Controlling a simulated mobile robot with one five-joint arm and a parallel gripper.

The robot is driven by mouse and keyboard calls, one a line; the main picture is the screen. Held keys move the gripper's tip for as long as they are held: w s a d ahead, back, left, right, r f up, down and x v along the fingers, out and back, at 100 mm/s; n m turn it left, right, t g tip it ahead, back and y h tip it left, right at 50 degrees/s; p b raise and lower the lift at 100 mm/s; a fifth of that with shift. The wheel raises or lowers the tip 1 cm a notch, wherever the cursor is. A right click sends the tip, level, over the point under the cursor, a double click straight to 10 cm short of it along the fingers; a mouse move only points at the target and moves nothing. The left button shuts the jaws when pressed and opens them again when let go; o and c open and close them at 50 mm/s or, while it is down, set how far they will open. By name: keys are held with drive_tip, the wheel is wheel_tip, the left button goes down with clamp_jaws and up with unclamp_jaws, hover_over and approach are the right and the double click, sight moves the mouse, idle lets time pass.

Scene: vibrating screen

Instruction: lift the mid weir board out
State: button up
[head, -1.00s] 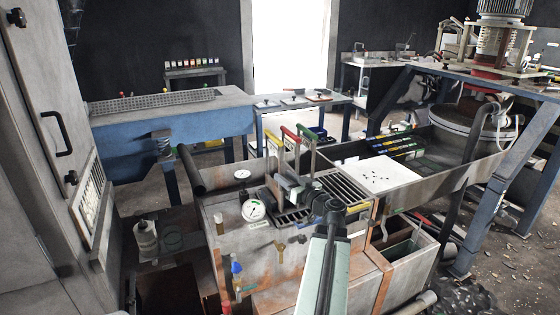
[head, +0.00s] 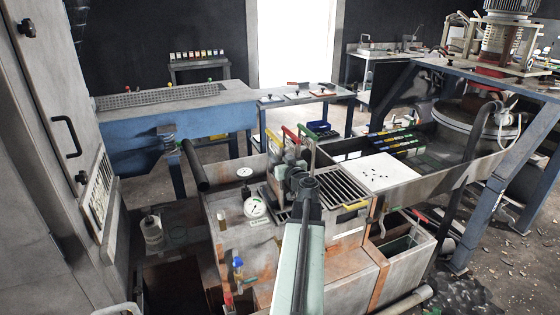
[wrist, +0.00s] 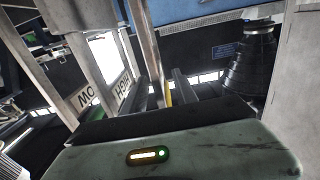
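Three tall weir board handles stand close together in the screen's feed box: one yellow-topped (head: 272,140), one red-topped (head: 290,133) and one green-topped (head: 306,131). In the wrist view, pale uprights carry a LOW label (wrist: 86,98) and a HIGH label (wrist: 123,84); I read no MID label. My gripper (head: 294,168) is at the handles, partly covering their lower parts. In the wrist view its two dark fingers (wrist: 168,88) stand apart, with a thin yellow-edged strip (wrist: 167,93) showing between them. No clear grip on a board shows.
Round gauges (head: 254,207) sit left of the boards. A slotted grate (head: 342,187) and a white sheet with dark specks (head: 380,172) lie to the right. A back bench (head: 296,97) holds small items. A grey cabinet (head: 45,150) closes the left side.

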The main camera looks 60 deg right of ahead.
sight(275, 136)
drive_tip(key=x, duration=0.4)
clamp_jaws()
idle(1.4)
drive_tip(key=shift+s+r+p, duration=0.1)
drive_tip(key=shift+r+p, duration=2.9)
